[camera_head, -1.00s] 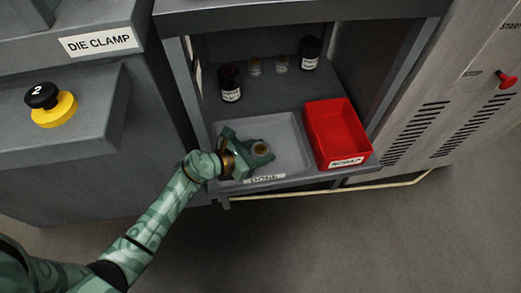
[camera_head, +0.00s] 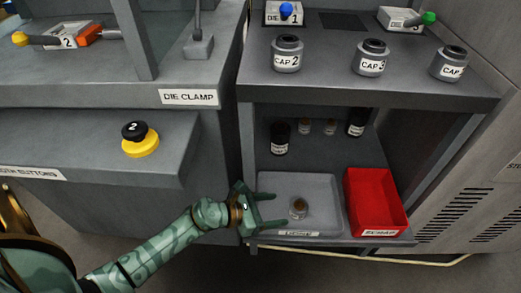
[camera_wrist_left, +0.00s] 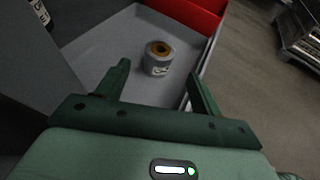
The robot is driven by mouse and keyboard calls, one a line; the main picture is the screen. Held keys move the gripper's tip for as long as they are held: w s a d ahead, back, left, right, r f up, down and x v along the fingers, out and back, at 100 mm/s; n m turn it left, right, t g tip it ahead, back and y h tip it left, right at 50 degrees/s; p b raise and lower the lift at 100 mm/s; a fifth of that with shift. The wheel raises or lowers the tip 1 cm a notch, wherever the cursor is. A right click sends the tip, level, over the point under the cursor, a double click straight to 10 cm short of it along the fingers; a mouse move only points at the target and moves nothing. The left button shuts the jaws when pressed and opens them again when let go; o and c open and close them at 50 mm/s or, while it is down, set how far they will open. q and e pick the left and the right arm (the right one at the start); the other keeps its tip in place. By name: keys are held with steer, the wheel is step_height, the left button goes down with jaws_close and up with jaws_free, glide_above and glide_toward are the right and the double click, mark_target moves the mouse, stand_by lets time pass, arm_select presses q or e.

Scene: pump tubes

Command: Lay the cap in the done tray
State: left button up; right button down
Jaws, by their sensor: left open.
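The cap (camera_head: 298,207), a small grey cylinder with a brownish ring on top and a pale label, stands upright in the grey done tray (camera_head: 322,187). It also shows in the left wrist view (camera_wrist_left: 158,60), beyond the fingertips. My left gripper (camera_head: 272,210) is open at the left side of the tray, its fingers pointing toward the cap and apart from it. In the left wrist view the open left gripper (camera_wrist_left: 160,72) has nothing between its fingers. My right gripper does not show.
A red scrap bin (camera_head: 374,203) stands right of the tray. Dark bottles (camera_head: 280,138) and small jars stand behind it on the lower shelf. Several labelled cap jars (camera_head: 287,54) stand on the upper shelf, whose edge overhangs.

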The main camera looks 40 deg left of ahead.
arm_select(q)
steer(key=v, duration=0.3)
steer(key=shift+f+p, duration=0.1)
steer(key=shift+p, duration=0.2)
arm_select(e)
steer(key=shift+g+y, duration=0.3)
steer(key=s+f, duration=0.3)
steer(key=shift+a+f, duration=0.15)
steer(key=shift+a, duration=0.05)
